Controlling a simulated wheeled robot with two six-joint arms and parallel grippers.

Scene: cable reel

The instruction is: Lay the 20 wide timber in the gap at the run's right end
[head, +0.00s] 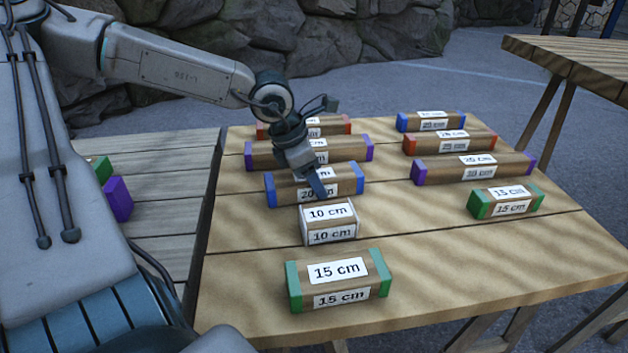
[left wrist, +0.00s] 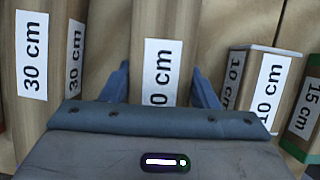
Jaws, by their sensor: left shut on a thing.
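My left gripper (head: 316,182) is shut across the middle of a blue-ended 20 cm timber (head: 290,187) in the left column on the table. In the left wrist view, its two blue fingers (left wrist: 161,82) stand on either side of that timber (left wrist: 150,25), and its label is partly hidden by the gripper. The timber appears to be at table level; I cannot tell whether it is lifted. Another blue-ended 20 cm timber (head: 430,121) lies at the back right. My right gripper is not in view. I cannot make out the run's gap.
A white-ended 10 cm timber (head: 329,224) lies just in front, and a purple-ended 30 cm one (head: 270,155) just behind. A green-ended 15 cm timber (head: 338,281) is nearest. Green and purple block ends (head: 118,199) show on a grey plank surface (head: 170,210) at left. Another table (head: 590,60) stands upper right.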

